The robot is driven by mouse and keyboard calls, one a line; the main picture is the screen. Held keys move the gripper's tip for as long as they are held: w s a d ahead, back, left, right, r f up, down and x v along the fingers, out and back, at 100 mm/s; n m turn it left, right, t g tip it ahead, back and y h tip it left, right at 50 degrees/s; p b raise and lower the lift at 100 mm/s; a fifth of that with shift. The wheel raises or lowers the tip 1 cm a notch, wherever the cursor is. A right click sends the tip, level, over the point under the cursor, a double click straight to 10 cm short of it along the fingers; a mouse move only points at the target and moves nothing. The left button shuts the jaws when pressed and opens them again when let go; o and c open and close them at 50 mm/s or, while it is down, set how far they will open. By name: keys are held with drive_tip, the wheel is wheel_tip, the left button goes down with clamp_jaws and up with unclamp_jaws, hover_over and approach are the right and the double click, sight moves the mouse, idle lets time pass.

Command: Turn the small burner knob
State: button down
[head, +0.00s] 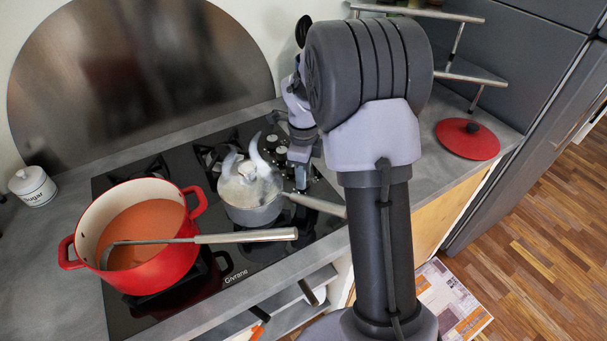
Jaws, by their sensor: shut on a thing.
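The black cooktop (235,250) is set into the grey counter. My gripper (301,181) points down over this row and is shut on a burner knob, low at the cooktop surface. My gripper's fingers and arm hide most of the held knob, so its angle and marking cannot be read. Which burner it serves cannot be told from this view.
A grey saucepan (254,213) with a lid stands just left of my gripper, its handle (318,204) reaching right in front of it. A red pot (165,262) with orange soup and a ladle (240,237) stands front left. A red lid (466,139) lies at right.

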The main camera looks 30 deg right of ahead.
drive_tip(key=c, duration=1)
unclamp_jaws()
wheel_tip(320, 180, up, 17)
drive_tip(key=p, duration=0.6)
drive_tip(key=shift+r, duration=0.2)
